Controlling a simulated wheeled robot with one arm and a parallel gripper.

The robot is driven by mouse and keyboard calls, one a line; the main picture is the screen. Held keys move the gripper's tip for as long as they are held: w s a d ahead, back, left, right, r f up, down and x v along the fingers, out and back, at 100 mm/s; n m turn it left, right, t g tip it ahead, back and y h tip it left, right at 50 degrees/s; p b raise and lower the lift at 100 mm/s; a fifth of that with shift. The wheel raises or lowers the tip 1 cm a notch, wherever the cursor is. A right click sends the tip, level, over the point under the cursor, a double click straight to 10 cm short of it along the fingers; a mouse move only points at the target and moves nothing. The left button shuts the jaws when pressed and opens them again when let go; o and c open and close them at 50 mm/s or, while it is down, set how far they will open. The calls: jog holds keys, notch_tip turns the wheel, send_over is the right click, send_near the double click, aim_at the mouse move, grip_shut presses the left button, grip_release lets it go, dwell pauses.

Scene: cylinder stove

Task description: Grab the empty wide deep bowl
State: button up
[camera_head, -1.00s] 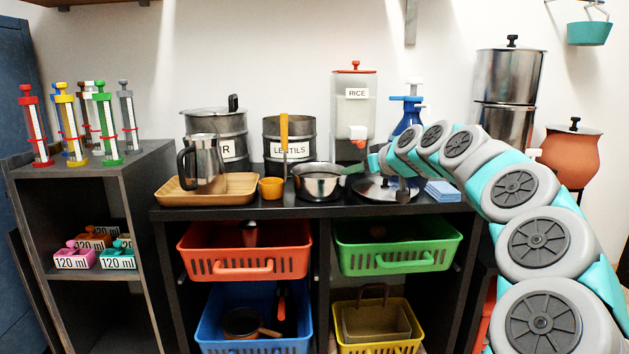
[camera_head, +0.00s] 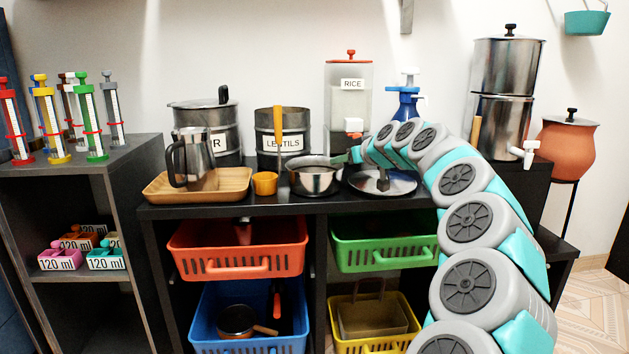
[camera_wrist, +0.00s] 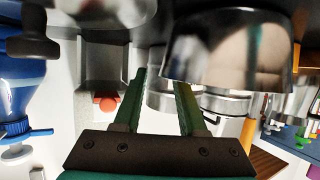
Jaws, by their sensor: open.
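A steel bowl (camera_head: 316,181), wide and round, stands on the black counter in front of the lentils canister. Only a strip of its inside shows, so I cannot tell for sure that it is empty. In the wrist view the shiny bowl (camera_wrist: 235,55) is large at the top, and the picture is upside down. My gripper (camera_wrist: 160,77) is open, with two green fingers and nothing seen between them. The right finger overlaps the bowl's edge in the picture; whether it touches is unclear. In the head view my gripper (camera_head: 347,157) is at the bowl's right rim.
A steel lid (camera_head: 400,184) lies right of the bowl, under my arm. A small orange cup (camera_head: 265,183) and a wooden tray (camera_head: 157,191) with a steel jug (camera_head: 200,160) are to the left. The lentils canister (camera_head: 268,128) and rice dispenser (camera_head: 340,105) stand behind.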

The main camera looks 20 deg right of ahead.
jog(key=shift+x, duration=1.35)
jog(key=shift+s, duration=0.1)
jog(key=shift+c, duration=0.4)
grip_shut()
